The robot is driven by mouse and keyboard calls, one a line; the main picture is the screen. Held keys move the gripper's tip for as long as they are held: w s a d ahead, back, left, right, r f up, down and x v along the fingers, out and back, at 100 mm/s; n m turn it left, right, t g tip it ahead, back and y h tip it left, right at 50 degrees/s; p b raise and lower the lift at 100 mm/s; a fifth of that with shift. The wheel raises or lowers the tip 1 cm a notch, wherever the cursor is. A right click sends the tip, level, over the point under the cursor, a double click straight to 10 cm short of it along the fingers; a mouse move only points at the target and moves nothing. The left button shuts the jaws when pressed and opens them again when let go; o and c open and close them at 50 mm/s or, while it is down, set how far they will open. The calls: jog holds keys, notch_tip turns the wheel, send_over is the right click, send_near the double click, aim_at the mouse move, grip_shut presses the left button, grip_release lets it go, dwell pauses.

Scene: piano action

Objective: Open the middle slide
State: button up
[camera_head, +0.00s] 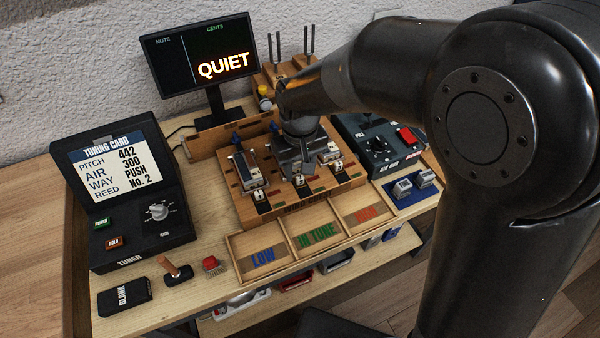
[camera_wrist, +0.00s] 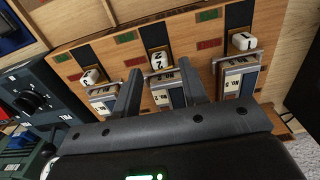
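The middle slide has a white block marked 2 (camera_wrist: 159,61) with a dark strip beyond it and a metal-topped No. 2 piece (camera_wrist: 170,90) beside it. In the wrist view my gripper (camera_wrist: 160,68) is open. Its two dark fingers stand on either side of the No. 2 piece, with their tips near the block. I cannot tell whether they touch it. In the head view my gripper (camera_head: 297,170) is over the middle of the wooden board (camera_head: 305,208), and it hides most of the middle slide. The middle block (camera_head: 300,181) shows just in front of the fingers.
Slide blocks 3 (camera_wrist: 90,77) and 1 (camera_wrist: 244,41) flank the middle one. Empty LOW (camera_head: 262,275), IN TUNE and HIGH trays lie in front.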

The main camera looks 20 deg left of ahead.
aim_at(297, 178)
jog(key=shift+f, duration=1.35)
jog(key=shift+c, duration=0.3)
grip_shut()
